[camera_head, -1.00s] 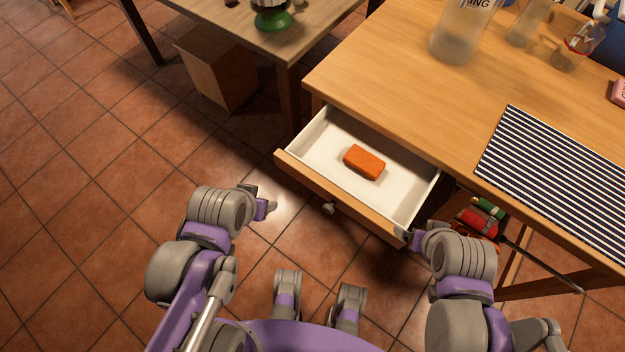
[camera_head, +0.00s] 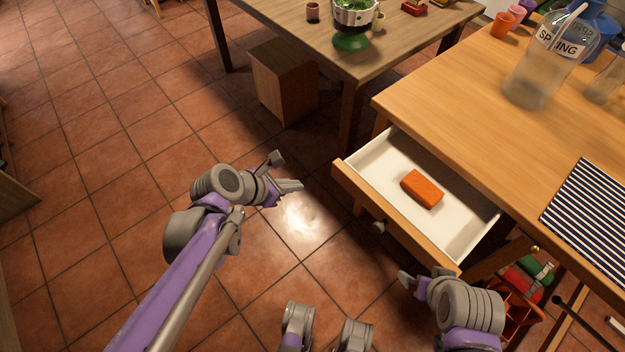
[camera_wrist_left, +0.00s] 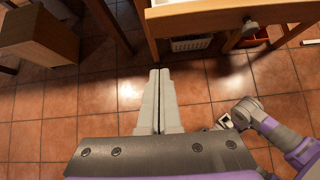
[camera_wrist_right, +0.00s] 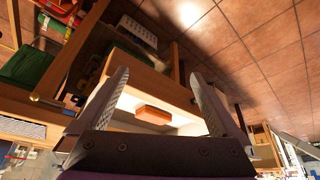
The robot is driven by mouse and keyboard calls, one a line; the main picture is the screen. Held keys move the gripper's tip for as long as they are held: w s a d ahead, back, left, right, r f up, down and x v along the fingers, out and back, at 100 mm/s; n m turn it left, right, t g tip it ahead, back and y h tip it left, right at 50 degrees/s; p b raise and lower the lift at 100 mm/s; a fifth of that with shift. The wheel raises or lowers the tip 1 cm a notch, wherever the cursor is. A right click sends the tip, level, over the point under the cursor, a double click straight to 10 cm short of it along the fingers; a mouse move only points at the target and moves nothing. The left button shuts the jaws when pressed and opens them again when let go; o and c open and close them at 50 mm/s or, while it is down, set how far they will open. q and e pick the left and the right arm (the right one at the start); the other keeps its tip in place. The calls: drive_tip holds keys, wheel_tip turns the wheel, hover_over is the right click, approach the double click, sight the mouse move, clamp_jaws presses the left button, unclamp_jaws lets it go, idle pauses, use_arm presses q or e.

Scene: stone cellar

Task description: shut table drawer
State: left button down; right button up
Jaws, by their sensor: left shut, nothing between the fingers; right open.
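The table drawer (camera_head: 392,217) stands pulled out of the wooden table (camera_head: 480,85), with a white inside and a round knob (camera_head: 379,227) on its front. An orange block (camera_head: 422,189) lies in it. My left gripper (camera_head: 301,185) is shut and empty, left of the drawer front and apart from it. In the left wrist view its fingers (camera_wrist_left: 158,75) are together, below the drawer front (camera_wrist_left: 215,20). My right gripper (camera_head: 410,281) is near the drawer's right front corner. In the right wrist view its open fingers (camera_wrist_right: 160,85) frame the drawer and block; contact cannot be told.
A striped mat (camera_head: 595,215) and a clear bottle (camera_head: 535,75) are on the table. A second table (camera_head: 400,35) with a potted plant (camera_head: 352,20) and a wooden box (camera_head: 284,82) stand behind. A crate (camera_head: 520,310) is under the table. The tiled floor at left is clear.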

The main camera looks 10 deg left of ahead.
use_arm(q)
drive_tip(key=b, duration=0.3)
approach(335, 175)
wheel_tip(335, 175, down, 4)
drive_tip(key=shift+w+d+f+n, duration=0.1)
drive_tip(key=shift+w+d+n, duration=0.05)
drive_tip(key=shift+w+d, duration=0.4)
drive_tip(key=shift+w+d+n, duration=0.15)
drive_tip(key=shift+w+d, duration=0.2)
drive_tip(key=shift+w, duration=0.35)
drive_tip(key=shift+w+d, duration=0.25)
drive_tip(key=shift+w, duration=0.15)
